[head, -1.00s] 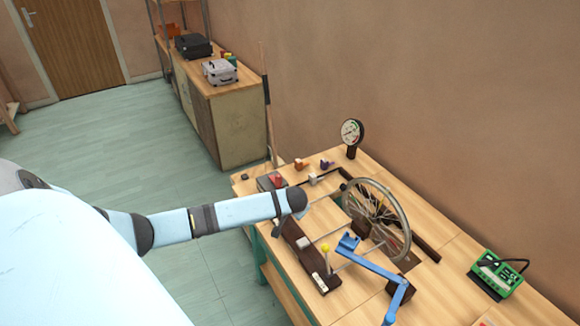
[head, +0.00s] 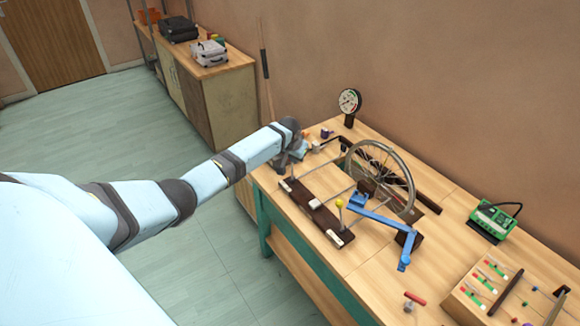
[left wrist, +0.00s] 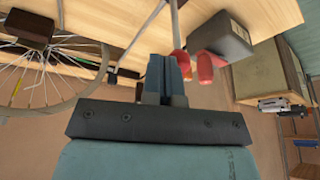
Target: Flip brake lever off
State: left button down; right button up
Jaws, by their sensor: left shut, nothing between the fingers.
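The bicycle wheel (head: 410,190) stands upright in its stand on the bench, and part of it shows in the left wrist view (left wrist: 82,55). In front of it lies a dark wooden bar (head: 318,214) with thin metal rods and a yellow knob (head: 339,203). I cannot tell for sure which part is the brake lever. My left gripper (head: 291,160) is over the bench's far left end; its fingers (left wrist: 166,72) are shut and empty. Beside them in the left wrist view are red pieces (left wrist: 204,67) and a grey box (left wrist: 222,38). Contact is unclear. My right gripper is out of view.
A blue jointed arm (head: 380,218) lies right of the yellow knob. A dial gauge (head: 349,102) stands at the back. A green device (head: 495,220) and a panel of switches (head: 482,287) are at the right. The bench's front middle (head: 370,275) is clear.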

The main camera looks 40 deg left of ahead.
pick_arm(q)
jog(key=shift+w+a+h, duration=0.25)
jog(key=shift+a+h, duration=0.2)
jog(key=shift+a, duration=0.1)
jog(key=shift+w+a+h, duration=0.2)
jog(key=shift+a+h, duration=0.25)
jog(key=shift+a, duration=0.1)
jog(key=shift+w+a+f+g+b, duration=0.15)
jog(key=shift+w+a+g+b, duration=0.1)
jog(key=shift+a+g+b, duration=0.25)
jog(key=shift+a, duration=0.25)
jog(key=shift+a, duration=0.1)
